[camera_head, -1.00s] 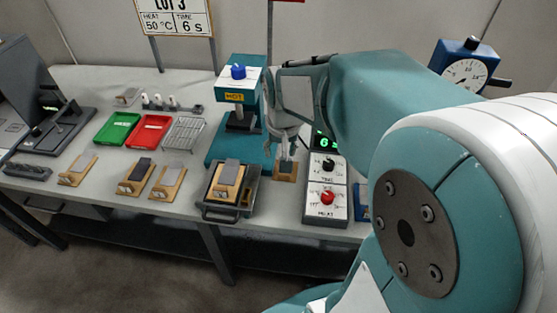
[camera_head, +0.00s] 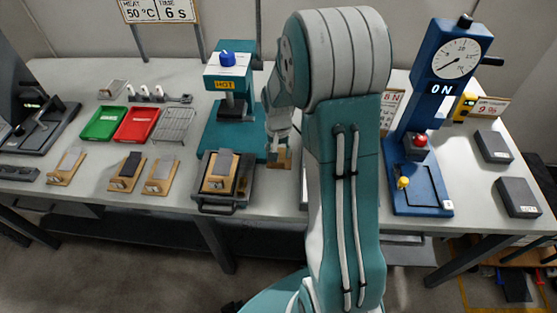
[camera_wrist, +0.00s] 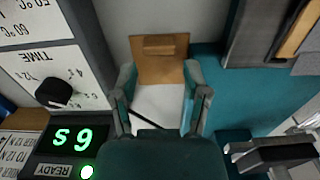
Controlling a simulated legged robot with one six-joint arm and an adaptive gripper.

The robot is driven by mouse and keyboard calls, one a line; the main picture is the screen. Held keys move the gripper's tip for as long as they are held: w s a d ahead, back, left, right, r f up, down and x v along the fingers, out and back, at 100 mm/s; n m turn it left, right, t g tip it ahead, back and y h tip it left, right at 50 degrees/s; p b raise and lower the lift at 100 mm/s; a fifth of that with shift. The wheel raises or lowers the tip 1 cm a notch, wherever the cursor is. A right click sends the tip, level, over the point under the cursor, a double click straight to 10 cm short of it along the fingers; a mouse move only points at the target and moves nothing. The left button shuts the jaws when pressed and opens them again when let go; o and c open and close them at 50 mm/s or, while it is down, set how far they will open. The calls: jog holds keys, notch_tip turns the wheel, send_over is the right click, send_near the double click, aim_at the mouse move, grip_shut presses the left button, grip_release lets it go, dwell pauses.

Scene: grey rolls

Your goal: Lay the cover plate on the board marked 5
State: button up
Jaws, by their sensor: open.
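In the wrist view a flat pale plate (camera_wrist: 157,103), which looks like the cover plate, lies against a wooden block (camera_wrist: 158,62). My gripper (camera_wrist: 158,85) is open, with one finger along each side of the plate. Its near end is hidden behind my gripper body. In the head view the wooden block (camera_head: 280,160) stands right of the teal press, below my gripper (camera_head: 277,138). Several wooden boards carry plates: one at left (camera_head: 66,170), two in the middle (camera_head: 126,172) (camera_head: 160,176), and one in the dark tray (camera_head: 219,182). Their marks are too small to read.
The teal press (camera_head: 232,105) marked HOT stands beside the block. A control box with dials (camera_wrist: 62,85) is close on the other side in the wrist view. Green (camera_head: 104,123) and red (camera_head: 137,125) trays and a wire rack lie left. A blue gauge press (camera_head: 420,160) stands right.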

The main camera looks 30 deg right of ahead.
aim_at(279, 162)
jog(key=f, duration=0.5)
jog(key=shift+w+d+f, duration=0.2)
jog(key=c, duration=0.7)
